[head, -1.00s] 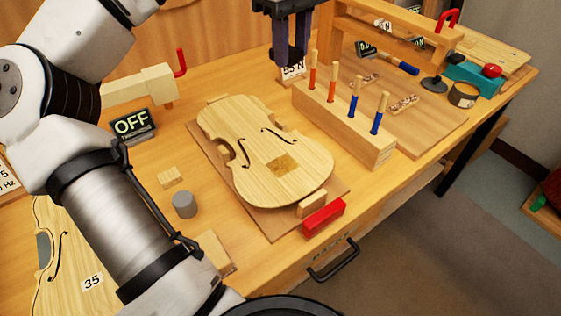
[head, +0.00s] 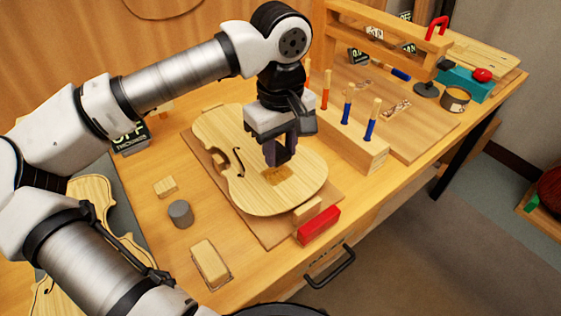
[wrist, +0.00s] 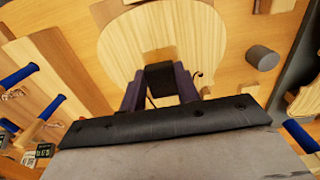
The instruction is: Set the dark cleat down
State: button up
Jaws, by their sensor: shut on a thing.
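My gripper (head: 279,160) points down over the lower half of the pale violin plate (head: 225,130). In the wrist view, its purple fingers (wrist: 160,85) are shut on a dark block, the dark cleat (wrist: 160,76). In the head view the cleat is mostly hidden by the fingers. A brown square patch (head: 279,175) on the plate lies just under and in front of the fingertips. It also shows in the wrist view (wrist: 160,54), partly covered by the cleat. I cannot tell whether the cleat touches the plate.
The plate lies on a brown board (head: 262,232). A wooden rack (head: 372,155) with orange- and blue-handled tools stands close on the right. A red block (head: 319,225) is at the front edge. A grey cylinder (head: 180,213) and a wooden block (head: 210,262) stand left on open bench.

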aim_at(281, 177)
jog(key=shift+f, duration=2.25)
jog(key=shift+f, duration=0.2)
jog(key=o, duration=0.9)
jog(key=shift+o, duration=0.2)
jog(key=shift+r, duration=0.1)
notch_tip(281, 177, up, 12)
jog(key=shift+r, duration=0.15)
